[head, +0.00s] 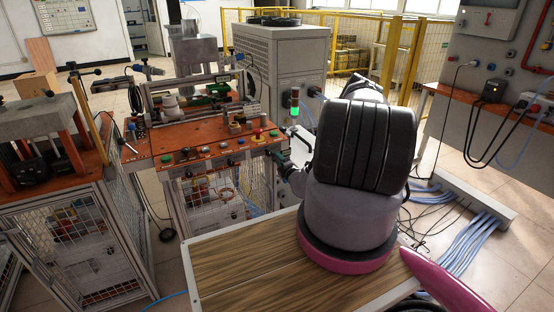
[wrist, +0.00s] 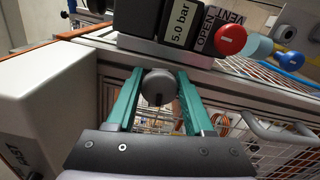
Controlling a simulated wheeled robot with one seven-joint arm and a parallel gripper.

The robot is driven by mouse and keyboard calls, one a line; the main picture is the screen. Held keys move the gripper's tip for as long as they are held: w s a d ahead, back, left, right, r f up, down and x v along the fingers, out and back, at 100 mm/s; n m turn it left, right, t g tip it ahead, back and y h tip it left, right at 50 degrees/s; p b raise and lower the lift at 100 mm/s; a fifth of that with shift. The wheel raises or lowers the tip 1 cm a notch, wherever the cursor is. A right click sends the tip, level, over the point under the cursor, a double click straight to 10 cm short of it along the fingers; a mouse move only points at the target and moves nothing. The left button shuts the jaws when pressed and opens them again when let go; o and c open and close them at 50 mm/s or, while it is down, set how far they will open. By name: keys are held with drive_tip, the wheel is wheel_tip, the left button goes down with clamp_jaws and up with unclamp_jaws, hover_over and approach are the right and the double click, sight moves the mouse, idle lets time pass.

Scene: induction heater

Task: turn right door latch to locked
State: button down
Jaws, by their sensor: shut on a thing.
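The right door latch shows in the wrist view as a dark grey round knob (wrist: 158,87) on the front of the machine frame, above the mesh door. My gripper (wrist: 160,79) has its two teal fingers on either side of the knob and is shut on it. The fingers hide the knob's sides, and I cannot tell from its face which way the latch is turned. In the head view my arm reaches to the right front of the orange-topped heater bench (head: 215,140). The latch itself is hidden there.
A white box (wrist: 45,110) is close at left. A door handle (wrist: 275,135) is at right. A signal tower (head: 295,105) glows green.

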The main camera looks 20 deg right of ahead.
drive_tip(key=shift+s+f+m, duration=0.1)
drive_tip(key=shift+f+m, duration=0.1)
drive_tip(key=shift+m, duration=0.6)
drive_tip(key=c, duration=0.6)
unclamp_jaws()
drive_tip(key=shift+r, duration=0.1)
drive_tip(key=s, duration=1)
drive_tip(key=shift+s+d, duration=0.15)
drive_tip(key=shift+s, duration=0.25)
